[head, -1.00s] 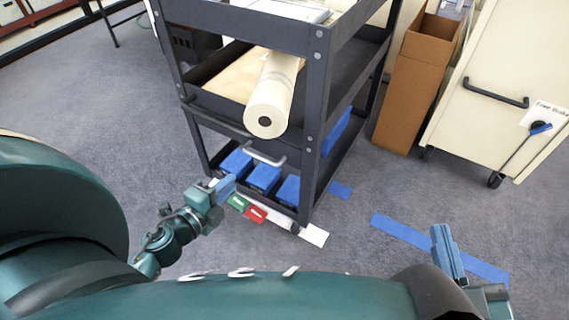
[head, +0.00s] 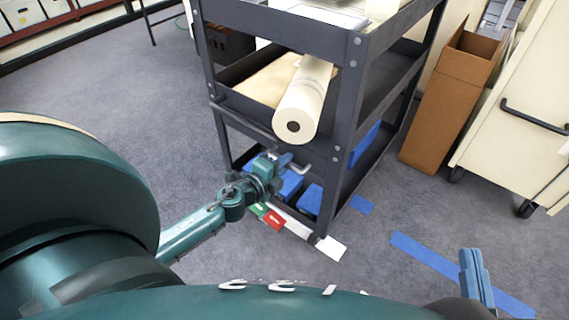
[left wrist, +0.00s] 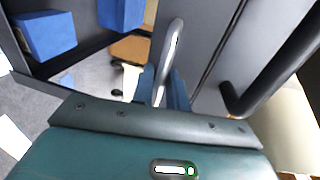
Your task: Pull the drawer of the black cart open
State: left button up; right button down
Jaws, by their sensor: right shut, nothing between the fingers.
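The black cart (head: 345,120) stands in the upper middle of the head view. A silver drawer handle (head: 301,168) sticks out low on its front, below the middle shelf. My left gripper (head: 279,160) is at this handle, at the cart's front. In the left wrist view the curved silver handle (left wrist: 172,45) runs down between my blue left fingers (left wrist: 161,90). Whether they press on it cannot be told. The drawer front (left wrist: 215,75) shows as a grey panel beside the handle. My right gripper (head: 474,272) is shut and empty, low at the right, away from the cart.
A cream paper roll (head: 305,100) juts out over the cart's front. Blue boxes (head: 312,198) sit on the bottom shelf. A cardboard box (head: 450,105) and a cream cart (head: 520,120) stand to the right. Blue tape (head: 425,258) marks the floor. Carpet at left is clear.

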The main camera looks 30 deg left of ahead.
pick_arm(q)
jog(key=shift+w, duration=0.15)
grip_shut()
jog(key=shift+f, duration=0.1)
dwell(0.4)
